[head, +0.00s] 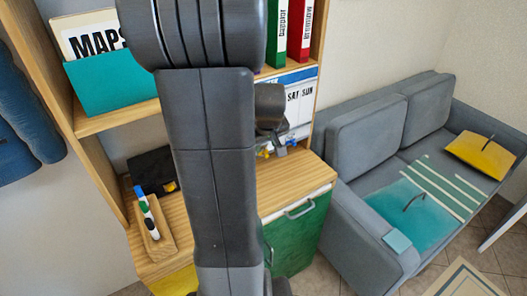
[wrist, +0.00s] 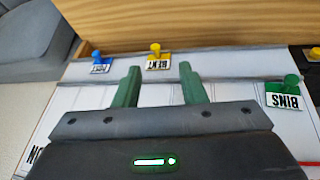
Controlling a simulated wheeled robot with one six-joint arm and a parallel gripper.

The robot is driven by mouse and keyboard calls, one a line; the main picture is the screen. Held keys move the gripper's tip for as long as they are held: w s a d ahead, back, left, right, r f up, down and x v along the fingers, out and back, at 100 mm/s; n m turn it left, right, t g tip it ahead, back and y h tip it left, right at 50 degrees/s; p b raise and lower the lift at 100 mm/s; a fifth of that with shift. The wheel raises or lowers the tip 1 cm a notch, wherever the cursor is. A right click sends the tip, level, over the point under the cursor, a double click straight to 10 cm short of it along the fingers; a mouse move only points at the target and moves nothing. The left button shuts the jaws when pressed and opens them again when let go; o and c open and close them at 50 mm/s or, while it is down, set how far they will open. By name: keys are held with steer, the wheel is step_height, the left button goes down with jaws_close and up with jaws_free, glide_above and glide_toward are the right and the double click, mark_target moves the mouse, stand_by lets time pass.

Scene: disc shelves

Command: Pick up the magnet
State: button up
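Several magnets with small labels sit on a white board (wrist: 220,68) in the wrist view. A yellow magnet (wrist: 155,50) with a white label stands in the middle, a blue magnet (wrist: 97,57) to its left, and a green magnet (wrist: 291,82) marked BINS at the right. My gripper (wrist: 157,68) is open and empty. Its two green fingers are spread, and the yellow magnet shows in line with the gap, beyond the fingertips; I cannot tell how far. In the head view my arm hides most of the gripper and board.
A pen tray (head: 152,232) stands on the wooden top. A green drawer front (head: 300,235) is below. A grey sofa (head: 360,125) stands right.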

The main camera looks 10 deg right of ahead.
mark_target(266, 155)
steer(key=shift+w+d+p+x, duration=0.15)
steer(key=shift+p+x, duration=0.1)
steer(key=shift+x, duration=1.7)
steer(key=shift+w+d+p+x, duration=0.1)
steer(key=shift+d+p+x, duration=0.1)
steer(key=shift+x, duration=1.75)
steer(key=shift+r, duration=0.2)
steer(key=shift+c, duration=0.5)
jaws_close()
